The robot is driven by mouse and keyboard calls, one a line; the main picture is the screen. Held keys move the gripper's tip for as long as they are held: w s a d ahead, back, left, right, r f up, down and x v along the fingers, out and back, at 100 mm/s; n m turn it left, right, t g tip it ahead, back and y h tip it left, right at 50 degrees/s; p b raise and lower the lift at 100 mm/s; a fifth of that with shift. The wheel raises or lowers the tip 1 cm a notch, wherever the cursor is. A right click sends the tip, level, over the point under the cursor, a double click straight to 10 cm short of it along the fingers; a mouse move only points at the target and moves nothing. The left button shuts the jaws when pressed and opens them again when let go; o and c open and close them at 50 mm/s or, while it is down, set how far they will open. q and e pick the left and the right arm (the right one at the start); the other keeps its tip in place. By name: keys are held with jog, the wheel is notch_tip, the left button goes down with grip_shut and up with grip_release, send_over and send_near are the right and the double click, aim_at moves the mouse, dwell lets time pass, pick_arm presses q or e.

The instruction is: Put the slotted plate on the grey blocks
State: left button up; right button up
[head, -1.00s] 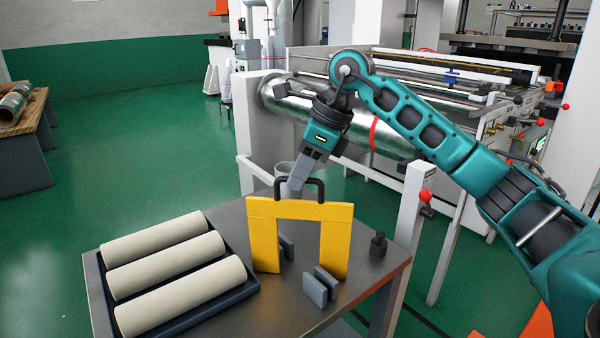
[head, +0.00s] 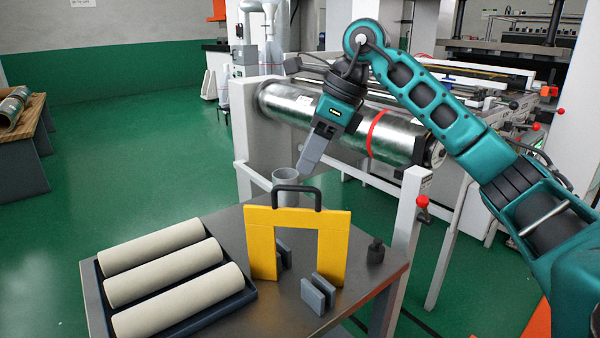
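The yellow slotted plate (head: 262,245) stands upright on the table, an upside-down U with a dark handle (head: 297,188) on top. One pair of grey blocks (head: 284,254) shows through its slot, partly hidden behind the left leg. The other pair of grey blocks (head: 319,294) stands in front of the right leg's foot. I cannot tell whether the plate rests on or between the blocks. My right gripper (head: 303,172) points down just above the handle and looks apart from it. Its fingers are seen edge-on, so their opening is unclear. My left gripper is out of view.
A dark tray (head: 252,290) with cream rollers (head: 178,299) lies at the table's left. A small dark weight (head: 375,250) stands at the right. A grey cup (head: 285,178) is behind the handle. A machine with a steel roller (head: 345,125) stands behind the table.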

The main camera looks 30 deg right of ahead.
jog(key=v, duration=0.6)
jog(key=shift+p, duration=0.3)
jog(key=shift+s+r, duration=0.1)
